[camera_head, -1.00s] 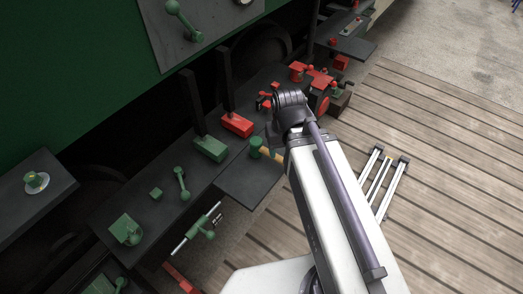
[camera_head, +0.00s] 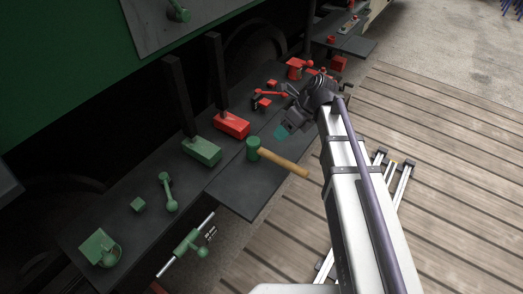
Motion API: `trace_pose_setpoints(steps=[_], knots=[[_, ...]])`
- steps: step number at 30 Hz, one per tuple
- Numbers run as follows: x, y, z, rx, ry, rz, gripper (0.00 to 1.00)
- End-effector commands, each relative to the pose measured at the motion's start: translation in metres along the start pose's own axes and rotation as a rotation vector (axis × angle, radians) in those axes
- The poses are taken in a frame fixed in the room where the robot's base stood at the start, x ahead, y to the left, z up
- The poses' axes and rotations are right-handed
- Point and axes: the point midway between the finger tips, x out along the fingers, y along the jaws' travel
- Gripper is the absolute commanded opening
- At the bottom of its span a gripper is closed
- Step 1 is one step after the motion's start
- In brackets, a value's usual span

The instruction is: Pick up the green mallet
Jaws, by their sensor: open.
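The green mallet (camera_head: 253,148) lies on a dark shelf plate (camera_head: 246,194), with its green head to the left and its wooden handle pointing right and toward the viewer. The handle end reaches past the right side of the plate. My gripper (camera_head: 281,133) is up and to the right of the mallet head, apart from it. The fingers are small and dark in this view.
A green block with a dark post (camera_head: 201,150) and a red block with a dark post (camera_head: 232,124) stand behind the mallet. A red lever (camera_head: 270,93) is near my gripper. Green fittings (camera_head: 168,193) lie at left. The slatted wooden floor (camera_head: 440,180) is at right.

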Motion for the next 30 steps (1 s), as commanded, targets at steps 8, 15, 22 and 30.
trace_pose_setpoints(steps=[8, 15, 22, 30], knots=[[0.052, -0.004, -0.004, -0.005, 0.001, -0.001, 0.57], [0.062, -0.002, -0.002, -0.004, 0.001, -0.002, 0.57], [0.106, -0.005, -0.007, -0.006, 0.001, -0.002, 0.57], [0.108, -0.002, -0.003, -0.004, 0.001, -0.002, 0.57]])
